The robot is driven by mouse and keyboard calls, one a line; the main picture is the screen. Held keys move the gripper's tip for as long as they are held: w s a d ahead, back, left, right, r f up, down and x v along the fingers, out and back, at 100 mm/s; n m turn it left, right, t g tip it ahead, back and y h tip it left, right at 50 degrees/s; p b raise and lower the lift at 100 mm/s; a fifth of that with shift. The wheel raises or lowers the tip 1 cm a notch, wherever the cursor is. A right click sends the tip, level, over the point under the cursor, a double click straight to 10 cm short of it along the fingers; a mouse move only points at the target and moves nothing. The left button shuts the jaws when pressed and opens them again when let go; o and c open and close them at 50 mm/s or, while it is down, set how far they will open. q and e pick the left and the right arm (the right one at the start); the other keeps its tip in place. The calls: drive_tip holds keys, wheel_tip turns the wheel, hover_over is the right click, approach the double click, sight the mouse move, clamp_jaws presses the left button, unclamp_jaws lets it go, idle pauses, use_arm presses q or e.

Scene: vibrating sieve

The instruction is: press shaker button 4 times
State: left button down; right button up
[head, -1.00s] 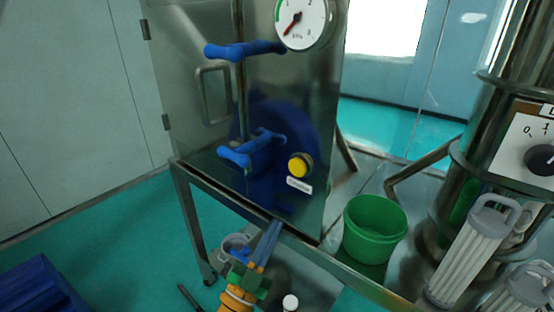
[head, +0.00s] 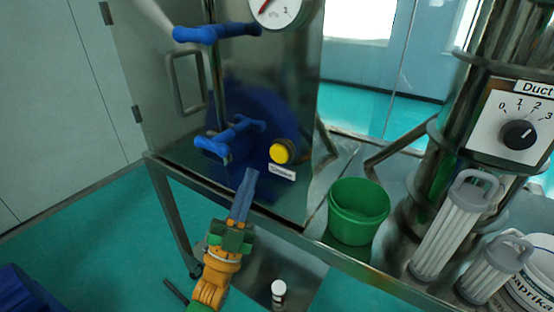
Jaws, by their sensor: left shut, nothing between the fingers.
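The yellow round button (head: 282,151) sits on the front of the steel cabinet (head: 297,198), above a small white label (head: 282,172) too small to read. My left gripper (head: 248,176) is shut and empty. In the picture its blue fingertips are below and left of the button, with a visible gap between them. The orange and green wrist (head: 226,250) comes up from the bottom. My right gripper does not show.
Blue handles (head: 229,138) stick out left of the button. A green bucket (head: 357,212) stands right of the cabinet. Filter cartridges (head: 455,228), a dial panel (head: 515,128) and a white tub (head: 525,285) are at the right. A small bottle (head: 278,292) is low in the middle.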

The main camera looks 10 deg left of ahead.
sight(276, 146)
use_arm(q)
drive_tip(key=w+b, duration=0.1)
drive_tip(key=w+d+b, duration=0.1)
drive_tip(key=w, duration=0.1)
drive_tip(key=w+d+b, duration=0.1)
drive_tip(key=w, duration=0.1)
drive_tip(key=shift+w, duration=0.1)
idle(1.9)
drive_tip(key=shift+w+d+b, duration=0.1)
drive_tip(key=shift+w+b, duration=0.25)
drive_tip(key=shift+w, duration=0.05)
